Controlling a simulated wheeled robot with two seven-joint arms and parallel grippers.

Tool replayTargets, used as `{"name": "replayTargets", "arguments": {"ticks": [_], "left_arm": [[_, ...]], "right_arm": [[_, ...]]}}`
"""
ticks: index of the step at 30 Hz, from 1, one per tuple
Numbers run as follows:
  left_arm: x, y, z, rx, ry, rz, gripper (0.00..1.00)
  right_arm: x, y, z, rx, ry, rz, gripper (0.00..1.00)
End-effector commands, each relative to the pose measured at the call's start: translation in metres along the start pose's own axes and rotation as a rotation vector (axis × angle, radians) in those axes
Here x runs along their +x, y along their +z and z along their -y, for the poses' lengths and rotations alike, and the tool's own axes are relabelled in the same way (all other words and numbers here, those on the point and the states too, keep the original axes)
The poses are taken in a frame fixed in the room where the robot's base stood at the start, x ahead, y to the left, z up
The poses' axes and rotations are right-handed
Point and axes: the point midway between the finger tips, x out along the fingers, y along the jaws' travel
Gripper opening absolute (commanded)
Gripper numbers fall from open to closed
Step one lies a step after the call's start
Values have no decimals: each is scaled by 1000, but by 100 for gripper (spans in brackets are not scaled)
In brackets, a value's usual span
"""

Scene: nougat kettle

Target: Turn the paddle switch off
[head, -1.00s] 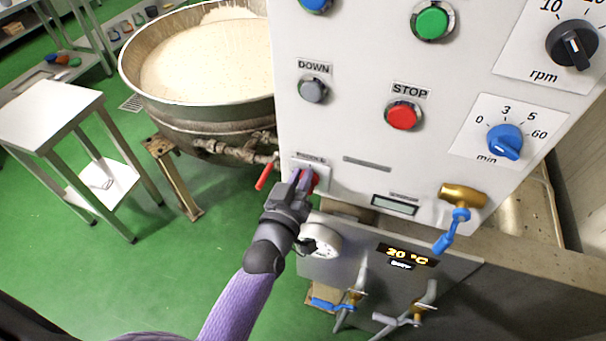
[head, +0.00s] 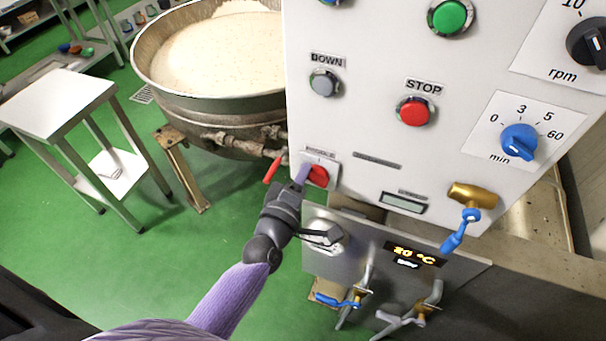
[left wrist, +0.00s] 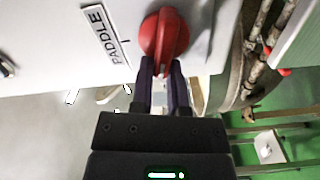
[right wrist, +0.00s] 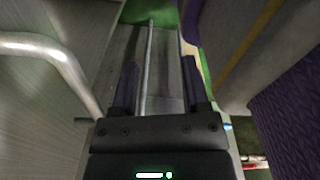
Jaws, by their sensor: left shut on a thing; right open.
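The paddle switch is a round red knob (head: 319,175) on a small pale plate low at the left edge of the white control panel. In the left wrist view the red knob (left wrist: 165,32) has a raised grip, beside the label PADDLE (left wrist: 103,32). My left gripper (head: 304,174) reaches the knob from the lower left. Its purple fingers (left wrist: 163,70) are shut on the knob's raised grip and hide part of it. My right gripper (right wrist: 162,78) is open, with nothing between its fingers, and is outside the head view.
The white panel (head: 365,115) carries a red STOP button (head: 414,112) and a blue timer knob (head: 519,141). A red-handled valve (head: 273,169) hangs left of the switch, below the kettle (head: 180,100). A gauge and a temperature display (head: 413,254) lie below. A steel table (head: 57,100) stands left.

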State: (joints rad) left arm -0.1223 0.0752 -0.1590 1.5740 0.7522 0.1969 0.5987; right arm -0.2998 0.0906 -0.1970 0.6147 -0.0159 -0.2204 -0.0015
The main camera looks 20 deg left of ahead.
Motion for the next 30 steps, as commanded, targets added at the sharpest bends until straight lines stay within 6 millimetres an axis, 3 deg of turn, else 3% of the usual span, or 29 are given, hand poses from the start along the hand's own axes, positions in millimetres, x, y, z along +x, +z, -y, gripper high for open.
{"name": "replayTargets", "arguments": {"ticks": [13, 30], "left_arm": [[0, 1, 7, -245, -1, 0, 0], [0, 1, 8, -298, -2, 1, 0]], "right_arm": [[9, 2, -1, 0, 1, 2, 59], [10, 2, -1, 0, 1, 2, 59]]}}
